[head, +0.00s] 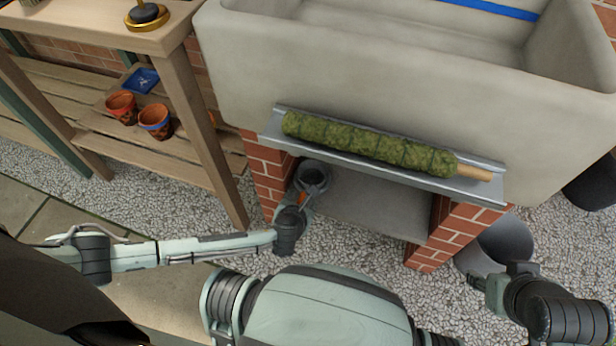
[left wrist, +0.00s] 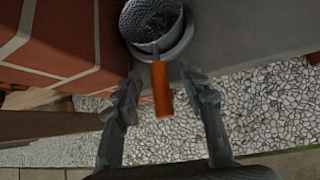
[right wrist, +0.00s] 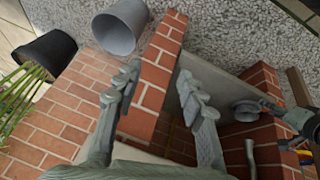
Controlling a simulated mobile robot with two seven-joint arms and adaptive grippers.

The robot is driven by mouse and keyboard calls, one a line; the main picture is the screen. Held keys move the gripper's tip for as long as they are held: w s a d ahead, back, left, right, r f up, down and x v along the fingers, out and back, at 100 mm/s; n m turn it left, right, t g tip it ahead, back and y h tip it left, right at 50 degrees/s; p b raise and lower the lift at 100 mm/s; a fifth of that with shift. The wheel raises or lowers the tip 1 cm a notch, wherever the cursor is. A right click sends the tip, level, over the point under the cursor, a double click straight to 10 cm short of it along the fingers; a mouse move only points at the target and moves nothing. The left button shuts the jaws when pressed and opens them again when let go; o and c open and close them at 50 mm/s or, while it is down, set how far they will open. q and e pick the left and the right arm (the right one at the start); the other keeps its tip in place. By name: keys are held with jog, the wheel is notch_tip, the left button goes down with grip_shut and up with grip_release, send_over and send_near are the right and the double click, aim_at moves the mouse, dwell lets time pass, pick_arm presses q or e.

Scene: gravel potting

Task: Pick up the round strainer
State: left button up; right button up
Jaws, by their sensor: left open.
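The round strainer (head: 312,174) is a dark mesh bowl with an orange handle, on the grey slab under the sink. In the left wrist view its mesh bowl (left wrist: 152,20) sits within a grey round rim, and its orange handle (left wrist: 162,92) points toward my left gripper. My left gripper (left wrist: 161,90) is open, its fingers on either side of the handle, with gaps showing on both sides. In the head view my left gripper (head: 297,208) partly hides the handle. My right gripper (right wrist: 158,88) is open and empty, away from the strainer.
Brick piers (head: 267,172) flank the slab. A metal ledge with a mossy pole (head: 370,146) juts out above. The stone sink (head: 400,95) is overhead. A wooden shelf (head: 205,120) with terracotta pots stands at left. A grey pot (right wrist: 120,28) lies on gravel near my right gripper.

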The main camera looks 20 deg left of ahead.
pick_arm(q)
jog(key=shift+w+f+b, duration=0.4)
jog(key=shift+f, duration=0.05)
pick_arm(e)
jog(key=w+a, duration=0.1)
jog(key=w+a+r+t, duration=0.2)
jog(key=w, duration=0.1)
jog(key=shift+a+r+y, duration=0.1)
jog(key=shift+a+y, duration=0.15)
jog(key=shift+y, duration=0.15)
pick_arm(q)
jog(key=shift+c, duration=0.6)
jog(key=shift+a, duration=0.1)
grip_shut()
